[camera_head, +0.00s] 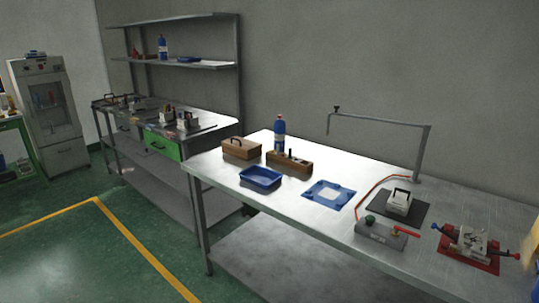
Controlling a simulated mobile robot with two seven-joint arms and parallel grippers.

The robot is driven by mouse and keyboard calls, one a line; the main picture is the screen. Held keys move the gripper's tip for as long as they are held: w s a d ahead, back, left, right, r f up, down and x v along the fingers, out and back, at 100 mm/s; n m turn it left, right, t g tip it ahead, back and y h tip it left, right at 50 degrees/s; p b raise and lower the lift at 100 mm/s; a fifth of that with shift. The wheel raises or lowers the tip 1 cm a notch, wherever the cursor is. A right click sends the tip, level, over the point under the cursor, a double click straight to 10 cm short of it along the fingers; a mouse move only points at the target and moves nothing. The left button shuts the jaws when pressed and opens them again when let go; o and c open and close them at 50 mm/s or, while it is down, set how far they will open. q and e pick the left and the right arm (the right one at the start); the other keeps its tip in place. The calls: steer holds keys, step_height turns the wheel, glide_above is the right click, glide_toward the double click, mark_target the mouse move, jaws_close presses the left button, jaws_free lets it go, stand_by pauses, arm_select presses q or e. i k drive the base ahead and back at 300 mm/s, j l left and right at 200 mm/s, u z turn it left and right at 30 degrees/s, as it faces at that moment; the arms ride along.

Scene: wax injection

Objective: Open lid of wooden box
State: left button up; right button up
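A brown wooden box (241,149) with a dark handle on top stands near the back left corner of the metal table (325,215). Its lid looks shut. A second wooden box (288,164) stands to its right, with small dark and light items showing at its top. I cannot tell whether these are in it or on it. Neither of my grippers is in view.
A blue tray (261,179), a blue bottle (279,133) and a blue frame (329,194) are close by. A grey block with a red lever (381,232), a metal arm stand (423,150) and a red-based fixture (468,249) occupy the right. Green floor lies clear at left.

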mark_target(244, 146)
steer(key=i+j+u, duration=0.2)
steer(key=i, duration=0.55)
steer(key=i+j+z, duration=0.15)
steer(key=z, duration=0.3)
steer(key=i+j+z, duration=0.1)
steer(key=z, duration=0.3)
steer(key=i+j+z, duration=0.2)
steer(key=j, duration=0.3)
steer(key=j+z, duration=0.15)
steer(key=j, duration=0.35)
steer(key=i+j+z, duration=0.1)
steer(key=j, duration=0.85)
